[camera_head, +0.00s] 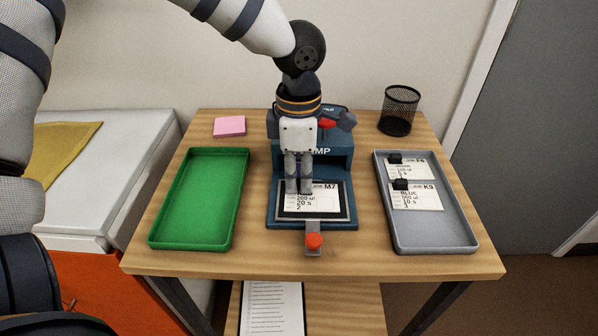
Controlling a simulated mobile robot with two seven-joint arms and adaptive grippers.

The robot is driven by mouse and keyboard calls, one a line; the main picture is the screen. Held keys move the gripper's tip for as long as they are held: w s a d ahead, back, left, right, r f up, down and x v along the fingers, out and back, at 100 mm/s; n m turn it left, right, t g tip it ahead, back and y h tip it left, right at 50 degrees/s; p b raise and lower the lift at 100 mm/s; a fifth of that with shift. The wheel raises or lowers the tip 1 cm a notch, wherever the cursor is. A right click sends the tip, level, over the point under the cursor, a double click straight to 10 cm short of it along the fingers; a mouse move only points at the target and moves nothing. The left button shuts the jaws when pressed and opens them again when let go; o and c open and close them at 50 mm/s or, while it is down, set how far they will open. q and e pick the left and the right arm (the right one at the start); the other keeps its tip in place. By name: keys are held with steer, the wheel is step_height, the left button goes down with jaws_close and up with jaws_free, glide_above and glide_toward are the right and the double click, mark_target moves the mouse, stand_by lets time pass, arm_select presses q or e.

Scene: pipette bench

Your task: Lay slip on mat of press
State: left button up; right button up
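The white slip marked M7 (324,199) lies at the mat of the press, flat and face up. Whether it touches the mat or hovers just above it I cannot tell. The dark mat (343,216) shows as a rim around it. The blue press (340,152) stands mid-table, with a red-knobbed lever (314,241) at its front. My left gripper (299,190) points down over the slip's upper left part. Its fingers are close together and appear shut on the slip's grip block, which they hide. My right gripper is not in view.
A grey tray (447,247) at the right holds two slips (416,198) with black grip blocks. An empty green tray (198,200) is at the left. A pink note pad (229,126) and a black mesh cup (398,110) stand at the back.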

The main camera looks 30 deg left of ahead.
mark_target(299, 181)
arm_select(q)
steer(key=shift+o, duration=1.4)
step_height(299, 181, up, 12)
steer(key=shift+r+p, duration=0.2)
steer(key=shift+p, duration=0.2)
